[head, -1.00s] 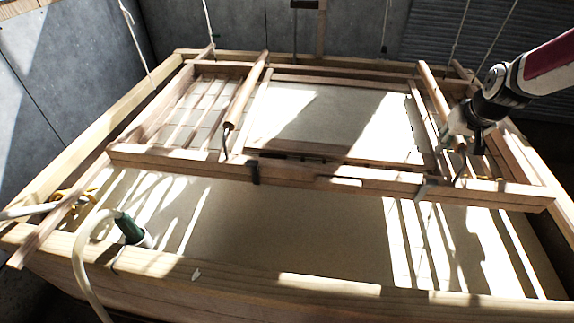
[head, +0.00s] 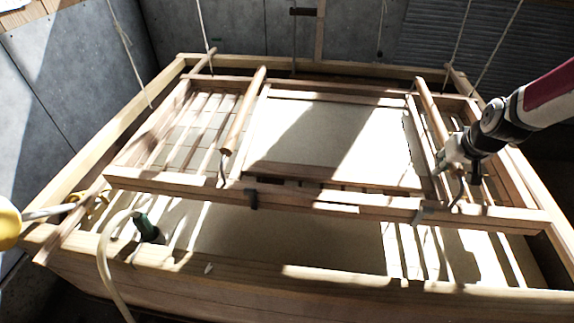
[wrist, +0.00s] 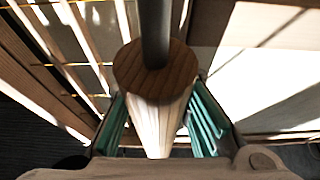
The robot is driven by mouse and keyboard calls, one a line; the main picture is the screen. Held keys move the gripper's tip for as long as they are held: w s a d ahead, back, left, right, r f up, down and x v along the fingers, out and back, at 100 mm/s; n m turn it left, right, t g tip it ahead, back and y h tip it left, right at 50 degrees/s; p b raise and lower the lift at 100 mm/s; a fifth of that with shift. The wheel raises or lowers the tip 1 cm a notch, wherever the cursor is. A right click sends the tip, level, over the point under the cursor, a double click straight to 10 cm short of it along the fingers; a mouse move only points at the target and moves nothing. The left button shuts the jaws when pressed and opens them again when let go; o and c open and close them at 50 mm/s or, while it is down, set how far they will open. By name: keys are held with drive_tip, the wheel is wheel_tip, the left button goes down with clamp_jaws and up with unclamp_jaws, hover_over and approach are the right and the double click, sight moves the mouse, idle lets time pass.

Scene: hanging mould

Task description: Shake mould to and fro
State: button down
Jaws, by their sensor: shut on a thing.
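The mould (head: 330,203) is a wide wooden frame hanging level on pale cords over a large wooden vat (head: 330,285). A pale sheet-like panel (head: 340,130) fills its middle, with slats at both sides. Two round wooden handles run across it, a left one (head: 243,112) and a right one (head: 428,105). My gripper (head: 455,160) is at the right handle. In the wrist view, the teal finger pads (wrist: 158,118) lie on either side of this handle (wrist: 155,75) and are shut on it. The fingertip contact is partly hidden by the handle.
A green nozzle (head: 146,228) with a pale hose (head: 104,262) lies at the vat's front left. A yellow rounded thing (head: 8,224) shows at the left edge. Grey walls (head: 240,35) stand behind the vat. Sunlit stripes make some edges hard to read.

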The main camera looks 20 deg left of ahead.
drive_tip(key=w+b, duration=0.1)
drive_tip(key=w, duration=0.1)
drive_tip(key=w+a+b, duration=0.1)
drive_tip(key=w+b, duration=0.1)
drive_tip(key=w, duration=0.1)
drive_tip(key=w+b, duration=0.1)
drive_tip(key=w, duration=0.1)
drive_tip(key=shift+w+a+f+b, duration=0.15)
drive_tip(key=shift+f+b, duration=0.05)
drive_tip(key=shift+b, duration=0.15)
drive_tip(key=shift+w+a+r, duration=0.1)
drive_tip(key=shift+w+r, duration=0.05)
drive_tip(key=shift+w, duration=0.2)
drive_tip(key=shift+s+r, duration=0.1)
drive_tip(key=shift+s, duration=0.1)
drive_tip(key=s+p, duration=0.1)
drive_tip(key=s, duration=0.1)
drive_tip(key=s+d+p, duration=0.1)
drive_tip(key=s+p, duration=0.1)
drive_tip(key=s, duration=0.1)
drive_tip(key=s+p, duration=0.1)
drive_tip(key=s, duration=0.1)
drive_tip(key=shift+s+d+r+p, duration=0.15)
drive_tip(key=shift+s+d+p, duration=0.1)
drive_tip(key=shift+p, duration=0.1)
drive_tip(key=shift+s, duration=0.1)
drive_tip(key=shift+f, duration=0.2)
